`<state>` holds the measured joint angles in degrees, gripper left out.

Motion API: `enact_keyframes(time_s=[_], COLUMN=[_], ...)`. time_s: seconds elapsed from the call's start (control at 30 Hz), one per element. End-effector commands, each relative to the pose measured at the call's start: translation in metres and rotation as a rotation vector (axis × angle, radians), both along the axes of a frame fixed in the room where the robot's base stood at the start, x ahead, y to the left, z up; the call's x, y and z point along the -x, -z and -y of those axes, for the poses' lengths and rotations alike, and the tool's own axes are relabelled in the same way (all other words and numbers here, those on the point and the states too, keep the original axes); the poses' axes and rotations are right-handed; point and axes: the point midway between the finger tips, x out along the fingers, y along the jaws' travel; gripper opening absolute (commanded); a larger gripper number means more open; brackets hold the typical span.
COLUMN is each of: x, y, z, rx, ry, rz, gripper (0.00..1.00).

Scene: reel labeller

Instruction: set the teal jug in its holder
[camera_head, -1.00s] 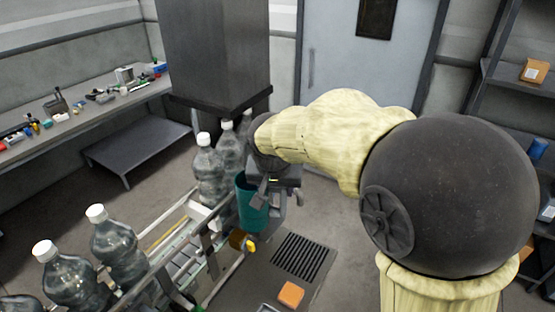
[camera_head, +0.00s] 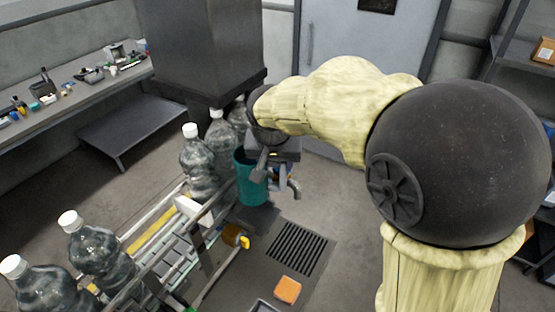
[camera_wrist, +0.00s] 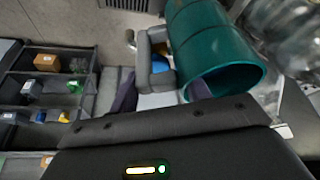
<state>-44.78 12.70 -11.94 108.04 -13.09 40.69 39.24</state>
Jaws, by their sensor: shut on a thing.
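The teal jug (camera_head: 251,182) hangs at my gripper (camera_head: 270,165) in the head view, beside the conveyor's right end. In the wrist view the jug (camera_wrist: 212,50) is large and tilted, its round open mouth towards the camera. My gripper (camera_wrist: 162,95) is shut on the jug; one dark finger shows at the mouth and the other to its left. A grey squared loop (camera_wrist: 142,65) lies just left of the jug; I cannot tell whether it is its handle. A dark patch (camera_head: 259,219) shows under the jug. I cannot clearly pick out the holder.
Clear bottles with white caps (camera_head: 93,250) line the conveyor (camera_head: 165,250), some close to the jug's left. A dark cabinet (camera_head: 200,45) stands behind. A floor grate (camera_head: 297,247) and an orange block (camera_head: 288,290) lie to the right. A workbench (camera_head: 80,95) is at left.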

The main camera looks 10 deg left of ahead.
Motion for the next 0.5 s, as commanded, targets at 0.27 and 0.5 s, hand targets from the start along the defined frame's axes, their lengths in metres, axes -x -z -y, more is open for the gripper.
enact_keyframes(time_s=[0.27,0.5], x=[-0.002,-0.003], y=[0.014,0.032], z=[0.003,0.005], rx=[-0.001,-0.001], ry=[0.007,0.01], rz=[0.002,0.002], gripper=[0.0,0.0])
